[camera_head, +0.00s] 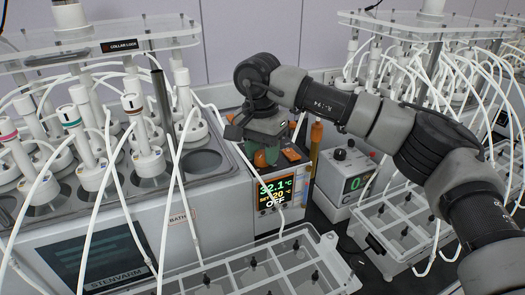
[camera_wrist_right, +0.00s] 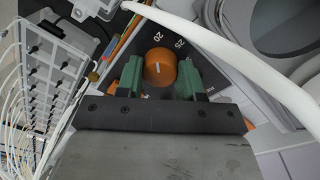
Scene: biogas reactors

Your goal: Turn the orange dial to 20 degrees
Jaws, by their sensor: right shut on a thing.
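The orange dial (camera_wrist_right: 160,68) sits on a dark panel in the right wrist view, with a pale line on its face pointing roughly up toward the printed 20. The mark 25 is to the right of that. My right gripper (camera_wrist_right: 159,78) has its green fingers on both sides of the dial and is shut on it. In the head view the right gripper (camera_head: 266,155) reaches down onto the top of the orange-edged control unit (camera_head: 284,190); the dial is hidden there. The unit's display (camera_head: 283,192) reads 32.1 °C, a set line ending in 20 °C, and OFF. My left gripper is not in view.
A water bath (camera_head: 205,162) with several white-tubed bottles stands left of the unit. A grey box with a green digit (camera_head: 353,184) stands to the right. Clear trays (camera_head: 262,272) lie in front. White tubes hang close to the gripper; one crosses the wrist view (camera_wrist_right: 235,55).

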